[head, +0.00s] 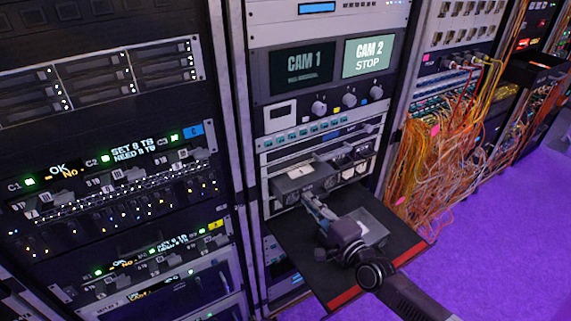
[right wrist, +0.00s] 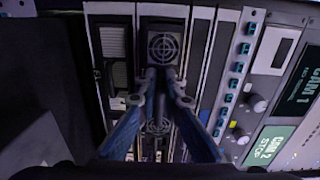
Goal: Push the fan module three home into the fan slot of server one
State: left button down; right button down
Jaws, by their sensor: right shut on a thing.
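Server one (head: 277,170) is a grey chassis in the middle rack, under the monitors. A grey box-like part with dark round fan grilles (head: 305,183) stands out at its front. My right gripper (head: 309,199) reaches up to this front from below. In the right wrist view, its two blue fingers (right wrist: 167,88) close in front of a dark fan module (right wrist: 162,48) with a round grille. The fingers are shut on a small part at its near end. Another round grille (right wrist: 158,127) shows between the fingers. How deep the held module sits is hidden. My left gripper is out of view.
A dark shelf with a red front edge (head: 352,293) stands out below the server. A grey open box (head: 372,229) lies on it beside my right gripper. Orange cables (head: 430,160) hang at the right. Purple floor (head: 480,260) is clear at the lower right.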

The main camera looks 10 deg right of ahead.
jog(key=c, duration=2)
grip_release()
jog(key=shift+r, duration=0.15)
jog(key=shift+s+f, duration=0.15)
jog(key=shift+f, duration=0.15)
jog(key=v, duration=1.1)
jog(key=shift+s+d+r, duration=0.15)
jog(key=shift+s+r, duration=0.1)
jog(key=shift+s, duration=0.1)
